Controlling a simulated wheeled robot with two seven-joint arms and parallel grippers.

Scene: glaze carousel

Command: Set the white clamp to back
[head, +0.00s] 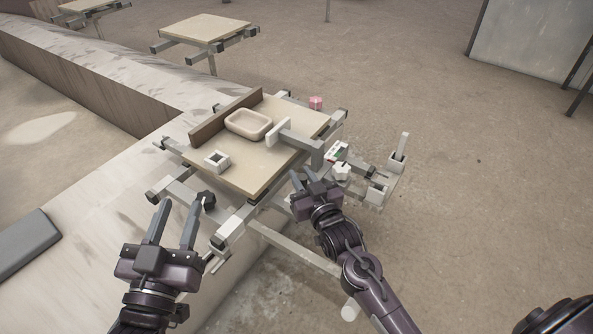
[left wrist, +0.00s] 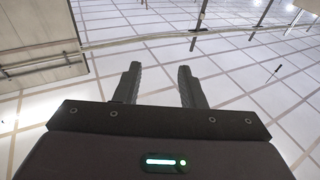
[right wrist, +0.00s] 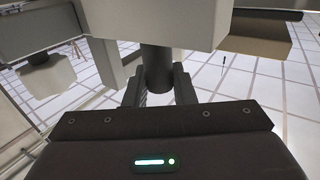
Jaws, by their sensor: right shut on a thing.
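A clamp with a white pad (head: 279,132) and a grey arm (head: 308,146) stands at the right side of the wooden board (head: 245,184). The pad is apart from a beige dish (head: 249,124) on the board. My right gripper (head: 313,180) is at the arm's near end. In the right wrist view its fingers close around a dark round stem (right wrist: 157,72) under a pale block (right wrist: 160,20). The head view hides most of this grip. My left gripper (head: 180,204) is open and empty, left of the board's near corner; its fingers are also apart in the left wrist view (left wrist: 158,75).
A brown fence (head: 226,118) runs along the board's back left. A white block with a dark opening (head: 216,160) sits near the front. A black knob (head: 207,200), a white knob (head: 341,172) and a pink cube (head: 316,102) are around the edges.

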